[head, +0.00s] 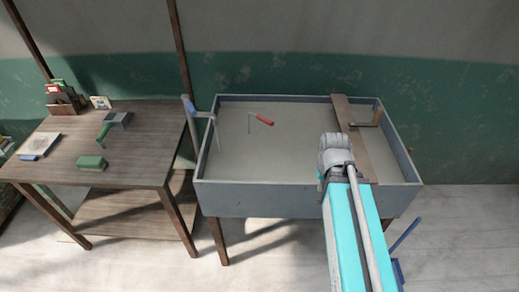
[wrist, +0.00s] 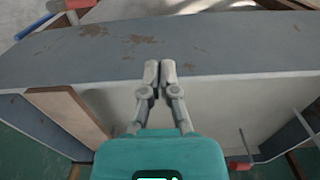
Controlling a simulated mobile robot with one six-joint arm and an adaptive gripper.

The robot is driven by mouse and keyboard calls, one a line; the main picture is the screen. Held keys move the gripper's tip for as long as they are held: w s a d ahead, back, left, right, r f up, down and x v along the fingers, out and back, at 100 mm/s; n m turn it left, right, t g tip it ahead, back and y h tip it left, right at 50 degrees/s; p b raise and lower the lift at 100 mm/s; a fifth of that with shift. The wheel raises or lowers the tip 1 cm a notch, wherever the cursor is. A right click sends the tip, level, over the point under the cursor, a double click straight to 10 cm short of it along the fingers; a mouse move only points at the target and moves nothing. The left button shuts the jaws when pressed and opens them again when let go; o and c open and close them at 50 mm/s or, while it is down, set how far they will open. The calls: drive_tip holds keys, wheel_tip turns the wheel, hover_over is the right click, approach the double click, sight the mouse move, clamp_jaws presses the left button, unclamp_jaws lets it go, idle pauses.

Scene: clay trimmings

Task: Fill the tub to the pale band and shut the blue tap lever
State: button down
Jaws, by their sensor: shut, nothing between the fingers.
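A wide grey-blue basin (head: 255,202) on wooden legs is the only tub-like vessel I can make out. Its pale floor looks bare apart from a red-handled tool (head: 264,120); I cannot make out a water level or a pale band. A blue lever (head: 188,104) stands at the basin's left back side, beside a thin grey spout or rod (head: 216,132). Whether the lever is open or shut is unclear. My gripper (wrist: 158,68) is shut and empty over the basin's front wall (wrist: 230,48), right of the lever; in the head view my arm hides its fingertips.
A wooden board (head: 352,135) lies across the basin's right part, with a brown item (head: 372,117) beyond it. A wooden table (head: 130,165) at left holds a green block (head: 91,163), a green-handled tool (head: 104,132) and other small things. A blue object (head: 405,234) stands low at right.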

idle(0.4)
drive_tip(key=shift+a, duration=0.1)
drive_tip(key=w+a+y, duration=0.1)
drive_tip(key=w+a, duration=0.1)
drive_tip(key=a, duration=0.1)
drive_tip(key=w+a+r+y, duration=0.1)
drive_tip(key=a, duration=0.2)
drive_tip(key=w+a+r+t+y, duration=0.1)
drive_tip(key=w+a+y, duration=0.1)
drive_tip(key=a, duration=0.1)
drive_tip(key=shift+w+r+n+p, duration=0.15)
drive_tip(key=shift+w+n+p, duration=0.15)
drive_tip(key=shift+w+p, duration=0.1)
drive_tip(key=w+a+r+m+t+y+p, duration=0.1)
drive_tip(key=w+a+r+y, duration=0.5)
drive_tip(key=a+r, duration=0.2)
drive_tip(key=w+a+r+m+t+y, duration=0.1)
drive_tip(key=w+a+r+t+y, duration=0.1)
drive_tip(key=w+a+r+y, duration=0.3)
drive_tip(key=w+a+r, duration=0.1)
drive_tip(key=a+r, duration=0.2)
drive_tip(key=a, duration=0.2)
drive_tip(key=shift+a+r+t+y+p, duration=0.25)
drive_tip(key=shift+a+t+y+p, duration=0.05)
drive_tip(key=shift+y+p, duration=0.1)
drive_tip(key=shift+a, duration=0.1)
